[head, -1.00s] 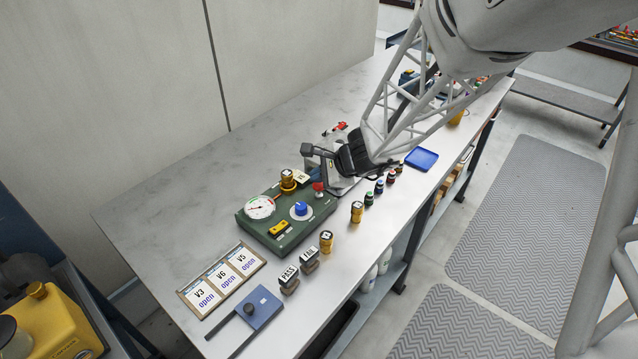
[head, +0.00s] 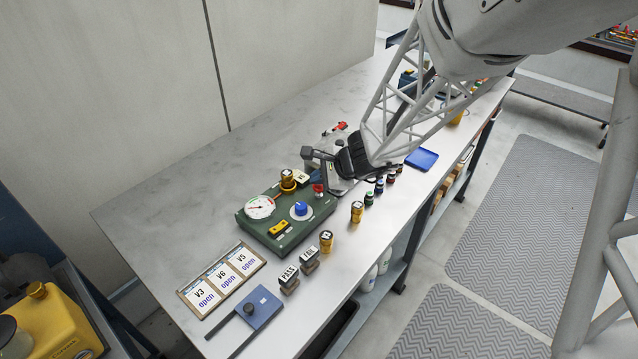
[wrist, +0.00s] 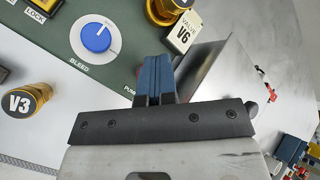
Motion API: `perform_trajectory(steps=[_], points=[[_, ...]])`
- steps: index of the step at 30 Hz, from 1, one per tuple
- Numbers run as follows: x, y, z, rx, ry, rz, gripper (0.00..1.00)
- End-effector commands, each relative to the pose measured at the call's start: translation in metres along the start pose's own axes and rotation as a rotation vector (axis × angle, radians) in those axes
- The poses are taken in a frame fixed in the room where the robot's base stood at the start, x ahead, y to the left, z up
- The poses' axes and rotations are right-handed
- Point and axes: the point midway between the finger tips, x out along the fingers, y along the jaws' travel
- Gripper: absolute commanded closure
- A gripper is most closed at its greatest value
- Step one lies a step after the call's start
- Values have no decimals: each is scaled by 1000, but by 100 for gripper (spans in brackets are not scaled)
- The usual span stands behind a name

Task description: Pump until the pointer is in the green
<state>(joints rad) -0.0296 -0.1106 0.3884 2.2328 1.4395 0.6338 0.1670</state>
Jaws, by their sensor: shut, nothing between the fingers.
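A green panel box (head: 285,225) stands on the bench. It carries a white round gauge (head: 260,207), whose pointer is too small to read surely against the green band. A blue bleed knob (head: 301,209) and a red pump knob (head: 318,189) sit to its right. My gripper (head: 312,172) is over the far right end of the box, close to the red knob. In the wrist view its blue fingers (wrist: 154,78) are together and empty, in front of the partly covered pump label (wrist: 130,88). They hide most of the red knob there; contact cannot be told.
A brass valve with a V6 tag (head: 287,178) rises from the box's back. Brass V3 (wrist: 25,100) stands beside the box. PASS and FAIL stamps (head: 289,280), a status board (head: 222,280) and a blue tray (head: 421,159) lie around. The back left bench is clear.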

Motion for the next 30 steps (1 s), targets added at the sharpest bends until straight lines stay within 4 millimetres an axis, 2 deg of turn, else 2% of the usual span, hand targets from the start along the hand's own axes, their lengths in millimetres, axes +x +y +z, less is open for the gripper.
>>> perform_trajectory(steps=[30], points=[[7,6,-5,1,0,1,100]])
